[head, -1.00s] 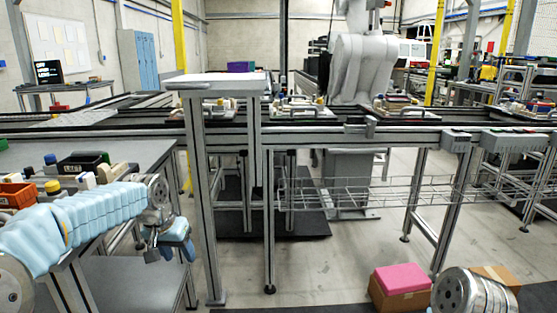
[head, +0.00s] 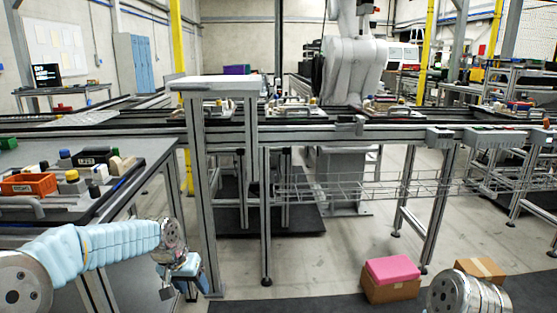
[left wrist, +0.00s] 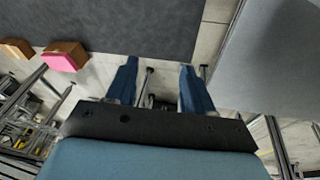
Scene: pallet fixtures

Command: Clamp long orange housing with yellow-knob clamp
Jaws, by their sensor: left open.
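An orange open box-like part (head: 28,184) lies on the left table; I cannot tell if it is the long orange housing. A small yellow-topped part (head: 72,176) stands just right of it; I cannot tell if it belongs to the clamp. My left gripper (head: 182,284) hangs low, beyond the table's right side and well apart from these parts. In the left wrist view, its two blue fingers (left wrist: 160,88) are spread with nothing between them, over the floor. My right gripper is out of view; only part of my right arm shows at the bottom right.
The left table (head: 140,160) also holds black, green and white parts. A conveyor frame (head: 330,133) with pallet fixtures (head: 295,112) crosses ahead, with a post-mounted shelf (head: 215,83) before it. A pink box (head: 392,268) on cardboard sits on the floor at right.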

